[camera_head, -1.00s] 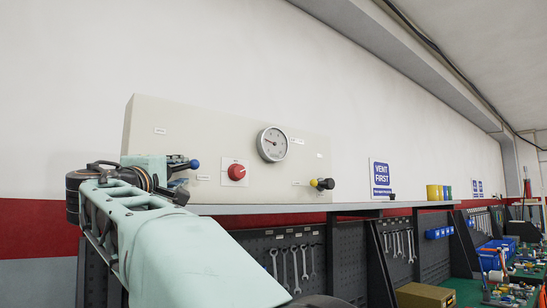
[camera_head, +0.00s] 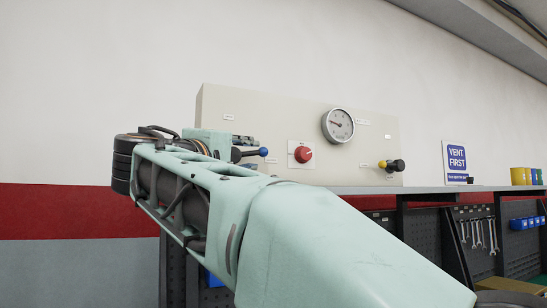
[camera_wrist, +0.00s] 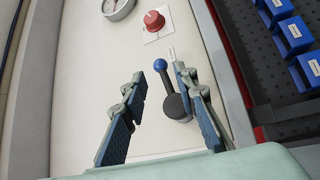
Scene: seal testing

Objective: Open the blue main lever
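The blue main lever has a round blue knob (camera_head: 263,152) on a dark stem and sits low on the left of a beige panel (camera_head: 275,110). In the wrist view its blue knob (camera_wrist: 160,65) stands at the fingertips, and its dark stem runs down to a grey hub. My gripper (camera_wrist: 159,74) is open, with one finger on each side of the lever. I cannot tell whether either finger touches it. In the head view my gripper (camera_head: 242,146) is just left of the knob, and my arm hides part of the panel's lower edge.
Wrenches (camera_head: 478,233) hang below the shelf.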

